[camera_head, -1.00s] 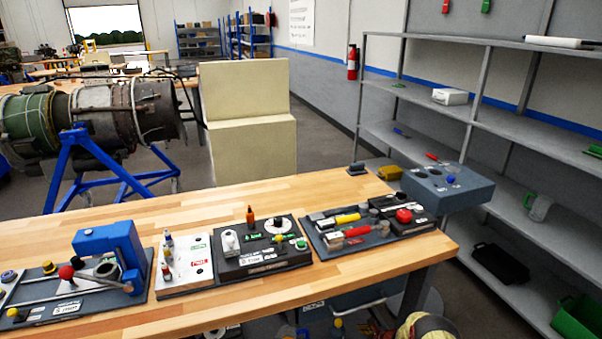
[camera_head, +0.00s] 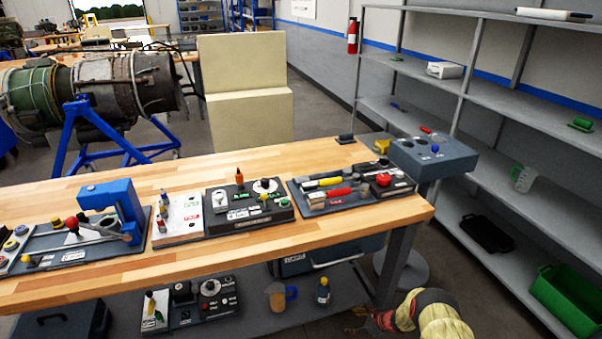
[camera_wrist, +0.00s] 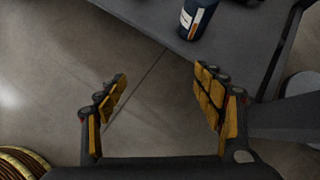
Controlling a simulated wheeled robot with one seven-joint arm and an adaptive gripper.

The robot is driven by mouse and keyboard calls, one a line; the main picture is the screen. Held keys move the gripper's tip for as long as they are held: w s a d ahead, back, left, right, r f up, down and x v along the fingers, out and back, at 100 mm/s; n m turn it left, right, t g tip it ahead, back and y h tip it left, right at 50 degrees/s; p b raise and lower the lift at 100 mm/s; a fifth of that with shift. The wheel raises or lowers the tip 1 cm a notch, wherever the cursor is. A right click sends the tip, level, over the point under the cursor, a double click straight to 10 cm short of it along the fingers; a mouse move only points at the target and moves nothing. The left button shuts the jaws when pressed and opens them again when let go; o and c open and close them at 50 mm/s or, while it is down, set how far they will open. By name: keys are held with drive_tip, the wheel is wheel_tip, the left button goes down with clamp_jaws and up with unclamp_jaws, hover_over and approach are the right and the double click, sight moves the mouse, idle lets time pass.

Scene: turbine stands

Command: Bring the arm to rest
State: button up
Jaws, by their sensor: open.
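My gripper (camera_wrist: 162,88) is open in the wrist view. Its two yellow-padded fingers are spread apart with nothing between them, over bare grey floor. In the head view, my arm shows low at the right of centre, in front of the workbench (camera_head: 330,222); my gripper (camera_head: 368,322) is small and dark at its left end. A dark bottle with a white label (camera_wrist: 197,18) stands on the lower shelf beyond the fingers in the wrist view, apart from them. The same bottle seems to show in the head view (camera_head: 323,292).
The lower shelf (camera_head: 255,322) holds a jug (camera_head: 276,297) and another board. Metal shelving (camera_head: 510,105) with a green bin (camera_head: 568,300) stands at the right.

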drive_tip(key=s+a+n+g, duration=0.2)
drive_tip(key=s+n, duration=0.1)
drive_tip(key=s, duration=0.3)
drive_tip(key=s+r+n+h, duration=0.2)
drive_tip(key=s+r+n, duration=0.5)
drive_tip(key=r, duration=1.5)
drive_tip(key=s+r+n+t+h+p, duration=0.1)
drive_tip(key=s+r+n, duration=0.6)
drive_tip(key=s+r, duration=1)
drive_tip(key=s+r+n+t+h+p, duration=0.1)
drive_tip(key=s+r+n+h, duration=0.2)
drive_tip(key=r, duration=2.6)
drive_tip(key=s+n, duration=0.4)
drive_tip(key=s, duration=0.5)
drive_tip(key=shift+a+n+h, duration=0.3)
drive_tip(key=shift+a+n, duration=0.1)
